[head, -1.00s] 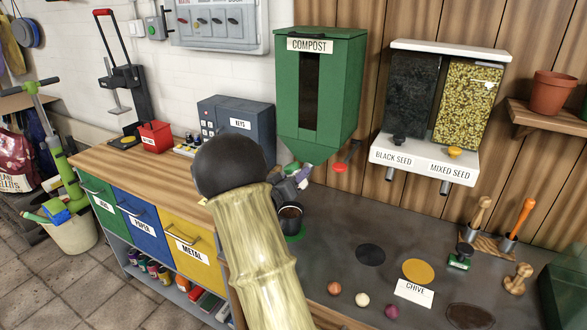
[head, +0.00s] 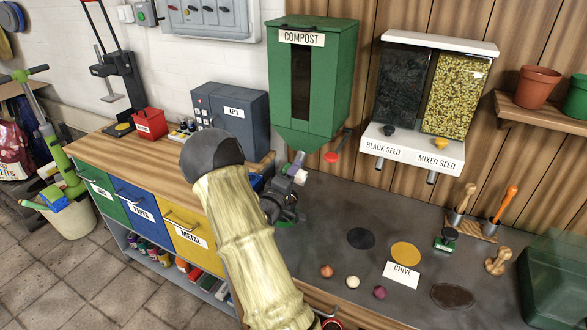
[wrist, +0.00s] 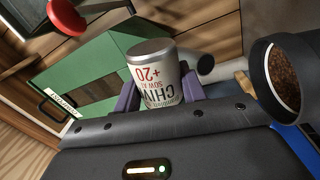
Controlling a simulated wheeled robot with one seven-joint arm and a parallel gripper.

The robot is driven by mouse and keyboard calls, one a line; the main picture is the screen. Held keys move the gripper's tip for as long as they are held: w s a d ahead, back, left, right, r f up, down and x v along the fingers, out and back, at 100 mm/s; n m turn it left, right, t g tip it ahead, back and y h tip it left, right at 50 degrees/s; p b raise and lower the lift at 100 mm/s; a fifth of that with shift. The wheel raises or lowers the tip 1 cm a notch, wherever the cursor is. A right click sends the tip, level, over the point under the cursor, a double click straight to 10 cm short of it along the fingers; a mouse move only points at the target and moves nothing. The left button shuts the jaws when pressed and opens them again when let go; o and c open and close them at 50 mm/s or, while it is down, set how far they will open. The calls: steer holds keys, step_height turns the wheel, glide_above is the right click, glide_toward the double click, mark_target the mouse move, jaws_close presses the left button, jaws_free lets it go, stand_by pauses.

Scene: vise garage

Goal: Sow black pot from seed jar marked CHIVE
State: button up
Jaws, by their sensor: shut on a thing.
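The purple fingers clasp both sides of the jar. The jar looks upside down in the wrist view, which is itself turned. The black pot (wrist: 284,76) stands at the right of the wrist view, beside the jar and apart from it, with brown granular soil inside. In the head view my arm and gripper mostly hide the pot.
The green compost hopper (head: 311,85) hangs behind my gripper, with a red lever (head: 332,157). The black and mixed seed dispenser (head: 418,148) is to its right. A CHIVE card (head: 402,275), yellow disc (head: 405,253) and black disc (head: 361,238) lie on the grey bench.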

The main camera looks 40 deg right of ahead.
steer(key=n+p, duration=0.2)
steer(key=n, duration=0.1)
steer(key=n+t+p, duration=0.1)
steer(key=shift+f+n, duration=0.25)
steer(key=shift+n, duration=0.15)
steer(key=shift+f+n+p, duration=0.2)
steer(key=shift+n+p, duration=0.15)
steer(key=shift+n, duration=0.35)
stand_by(0.9)
